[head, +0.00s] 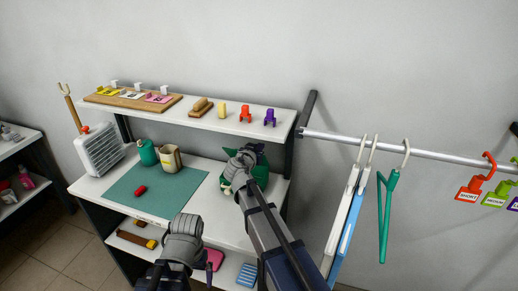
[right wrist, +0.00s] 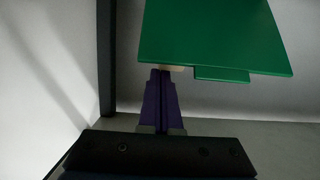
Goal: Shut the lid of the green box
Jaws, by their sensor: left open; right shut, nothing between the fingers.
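The green box (head: 262,161) stands at the right end of the white worktop, largely hidden by my right arm in the head view. Its flat green lid (right wrist: 212,38), with a small tab on the near edge, fills the upper part of the right wrist view; it appears raised. My right gripper (head: 229,184) is beside the box in the head view. In the right wrist view its purple fingers (right wrist: 161,98) are shut and empty, with the tips at the lid's lower edge; contact is unclear. My left gripper (head: 184,224) is open and empty, in front of the worktop, away from the box.
A teal mat (head: 150,193) holds a red object, a green bottle (head: 148,153) and a beige container (head: 170,159). A white slatted unit (head: 100,149) stands at left. An upper shelf (head: 255,126) overhangs the back. A rail with hangers (head: 387,217) is at right.

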